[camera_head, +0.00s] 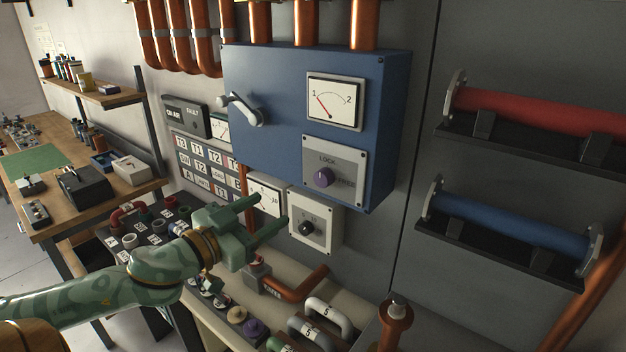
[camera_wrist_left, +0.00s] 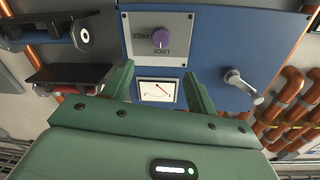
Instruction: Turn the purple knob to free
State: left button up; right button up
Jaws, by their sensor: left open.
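The purple knob (camera_head: 323,177) sits on a grey plate (camera_head: 345,160) marked LOCK and FREE, low on the blue box's front. Its white pointer mark is too small to read for certain. The knob also shows in the left wrist view (camera_wrist_left: 160,38), beyond my fingers, with the plate's words upside down. My left gripper (camera_head: 272,215) is open and empty, below and left of the knob in the head view, apart from it. In the left wrist view its two green fingers (camera_wrist_left: 158,82) stand either side of the gauge. My right gripper is not in view.
The blue box (camera_head: 270,120) carries a white lever handle (camera_head: 240,108) and a gauge (camera_head: 334,100). Below it is a pale box with a black knob (camera_head: 306,228). Red and blue cylinders (camera_head: 510,228) stick out on the right. Copper pipes and a cluttered bench lie below.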

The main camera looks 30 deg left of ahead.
pick_arm(q)
send_near(320, 180)
jog(key=w, duration=0.2)
jog(key=w+p, duration=0.1)
jog(key=w, duration=0.3)
jog(key=shift+w+d+r, duration=0.1)
jog(key=shift+w+d, duration=0.45)
jog(key=shift+w, duration=0.45)
jog(key=shift+p, duration=0.3)
jog(key=c, duration=1)
